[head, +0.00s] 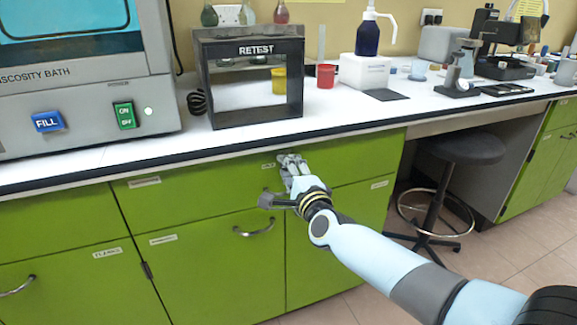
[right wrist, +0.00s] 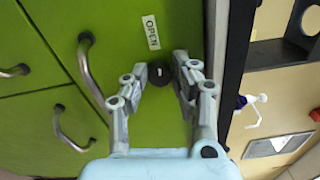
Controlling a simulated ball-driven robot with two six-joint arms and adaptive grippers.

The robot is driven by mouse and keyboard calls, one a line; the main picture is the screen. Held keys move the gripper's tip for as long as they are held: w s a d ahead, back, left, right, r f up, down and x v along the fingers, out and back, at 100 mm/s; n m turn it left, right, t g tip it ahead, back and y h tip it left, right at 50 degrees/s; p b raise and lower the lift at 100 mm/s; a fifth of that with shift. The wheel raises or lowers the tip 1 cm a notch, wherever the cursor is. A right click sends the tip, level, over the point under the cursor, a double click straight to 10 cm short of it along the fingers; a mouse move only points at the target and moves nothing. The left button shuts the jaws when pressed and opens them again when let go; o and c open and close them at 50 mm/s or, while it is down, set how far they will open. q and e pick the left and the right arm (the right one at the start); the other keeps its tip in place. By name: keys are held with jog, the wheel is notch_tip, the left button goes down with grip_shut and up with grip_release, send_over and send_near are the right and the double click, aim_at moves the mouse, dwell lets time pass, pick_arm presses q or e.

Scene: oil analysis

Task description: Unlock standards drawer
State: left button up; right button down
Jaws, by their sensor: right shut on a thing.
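A dark round lock knob (right wrist: 161,74) with a small pale mark sits on the green drawer front (head: 205,187), just under the bench edge. My right gripper (head: 289,160) is at the drawer front. In the right wrist view its two fingers (right wrist: 163,75) close on the knob from both sides. In the head view the gripper hides the knob. A curved metal handle (right wrist: 88,70) is beside it. The drawer looks closed. My left gripper is not in view.
On the bench (head: 400,115) stand a black RETEST box (head: 203,85) and a viscosity bath (head: 85,105). A stool (head: 465,147) stands at the right.

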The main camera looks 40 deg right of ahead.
jog(key=shift+n, duration=0.9)
jog(key=c, duration=1.1)
grip_release()
jog(key=shift+o, duration=0.2)
jog(key=shift+s+a+f, duration=0.1)
jog(key=shift+s, duration=0.1)
jog(key=v, duration=1.1)
jog(key=shift+s, duration=0.3)
